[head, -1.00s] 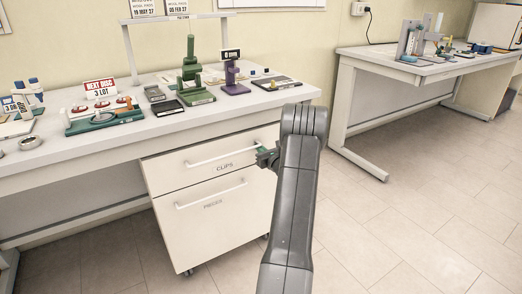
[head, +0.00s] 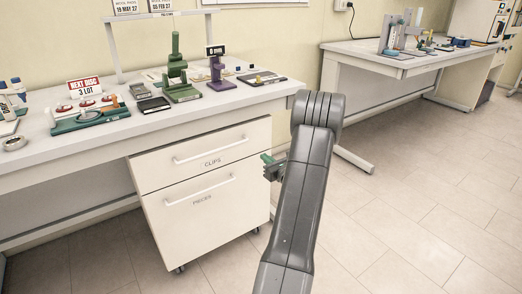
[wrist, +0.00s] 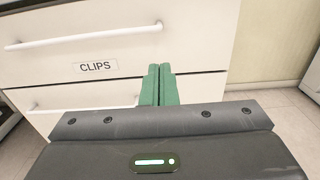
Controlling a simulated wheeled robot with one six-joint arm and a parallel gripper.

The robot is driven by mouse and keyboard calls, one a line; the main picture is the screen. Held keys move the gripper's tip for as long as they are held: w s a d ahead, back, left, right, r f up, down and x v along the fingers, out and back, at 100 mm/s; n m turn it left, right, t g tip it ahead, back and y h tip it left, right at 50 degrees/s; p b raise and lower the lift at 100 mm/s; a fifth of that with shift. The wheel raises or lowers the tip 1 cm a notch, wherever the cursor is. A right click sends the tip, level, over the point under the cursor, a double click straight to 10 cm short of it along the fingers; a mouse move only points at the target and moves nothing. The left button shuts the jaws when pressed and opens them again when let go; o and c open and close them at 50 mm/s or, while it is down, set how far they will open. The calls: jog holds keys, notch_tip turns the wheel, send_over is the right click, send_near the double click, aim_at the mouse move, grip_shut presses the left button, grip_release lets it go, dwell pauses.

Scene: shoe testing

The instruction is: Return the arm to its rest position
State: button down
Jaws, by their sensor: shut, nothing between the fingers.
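My gripper (head: 268,160) is at the right of the drawer cabinet in the head view, with my arm partly in front of it. In the wrist view its two green fingers (wrist: 158,84) are together with nothing between them. Behind them is the CLIPS drawer (wrist: 85,40), which is closed, with a white bar handle. The fingers are apart from the handle, to its right. The CLIPS drawer (head: 188,160) also shows in the head view, above the PIECES drawer (head: 205,215), which is closed too.
The bench top (head: 215,106) holds a green stand (head: 175,68), a purple stand (head: 217,75), a green tray (head: 90,113) with red discs and several small items. A second bench (head: 400,63) stands at the back right. The tiled floor (head: 420,210) to the right is clear.

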aim_at(247, 143)
jog(key=shift+s+d, duration=0.1)
dwell(0.3)
jog(key=x, duration=1.4)
